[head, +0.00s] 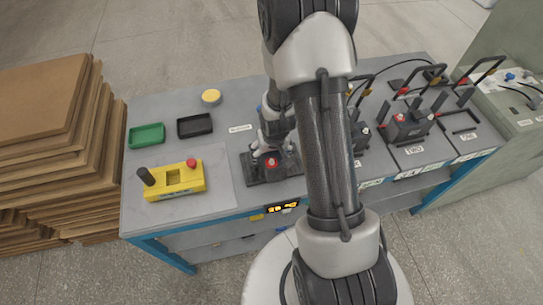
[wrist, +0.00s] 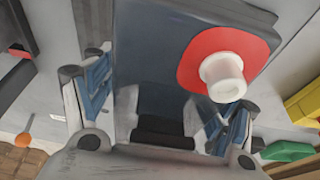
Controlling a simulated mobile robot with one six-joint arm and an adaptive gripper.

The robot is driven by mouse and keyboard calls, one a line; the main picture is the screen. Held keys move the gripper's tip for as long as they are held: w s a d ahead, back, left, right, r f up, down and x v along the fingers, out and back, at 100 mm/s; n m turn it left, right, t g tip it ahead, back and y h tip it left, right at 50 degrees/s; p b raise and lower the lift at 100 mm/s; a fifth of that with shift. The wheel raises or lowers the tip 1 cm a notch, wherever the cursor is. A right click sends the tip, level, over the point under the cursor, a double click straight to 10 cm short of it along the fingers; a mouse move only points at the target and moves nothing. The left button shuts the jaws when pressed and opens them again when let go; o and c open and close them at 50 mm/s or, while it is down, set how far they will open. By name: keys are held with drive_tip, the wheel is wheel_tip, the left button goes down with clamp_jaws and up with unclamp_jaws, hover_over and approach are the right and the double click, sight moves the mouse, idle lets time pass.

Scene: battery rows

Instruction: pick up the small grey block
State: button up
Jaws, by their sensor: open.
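A dark grey block with a red disc and a white stud on its top (wrist: 150,50) fills the middle of the wrist view, seen very close. I take it for the small grey block. In the head view its red disc (head: 271,162) shows under my gripper (head: 268,142), over a dark tray (head: 253,172). My gripper is open. In the wrist view its blue-padded fingers (wrist: 160,112) stand on either side of the block. I cannot tell whether the pads touch it. My gripper and arm hide most of the block in the head view.
A yellow box with a red button and black lever (head: 175,183) stands at left on the grey bench (head: 215,215). Behind it are a green tray (head: 147,136), a black tray (head: 195,125) and a yellow round piece (head: 211,96). Black-handled holders with batteries (head: 411,127) stand at right.

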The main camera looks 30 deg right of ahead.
drive_tip(key=shift+r, duration=0.1)
drive_tip(key=shift+c, duration=0.6)
clamp_jaws()
idle(0.3)
drive_tip(key=shift+w, duration=0.1)
